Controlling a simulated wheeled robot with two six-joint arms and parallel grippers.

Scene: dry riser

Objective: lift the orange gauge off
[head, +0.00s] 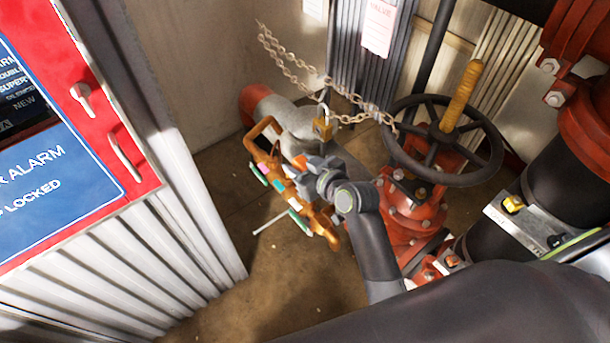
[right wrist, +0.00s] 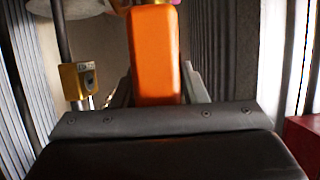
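The orange gauge (head: 268,172) is a long orange-brown body with a looped handle and small coloured parts, left of the red valve in the head view. A thin white rod or tube sticks out from its lower end. My right gripper (head: 303,168) is at its right side. In the right wrist view an orange block of the gauge (right wrist: 155,55) stands between the fingers of my right gripper (right wrist: 157,88), with a finger close against each side. The fingertips are largely hidden behind the block. What bears the gauge's weight cannot be told. My left gripper is not in view.
A black handwheel (head: 442,140) on a red valve (head: 412,215) stands right of the gauge. A chain (head: 290,62) with a brass padlock (head: 323,127) hangs behind; the padlock (right wrist: 78,82) is also at left in the wrist view. A red alarm cabinet (head: 80,110) bounds the left.

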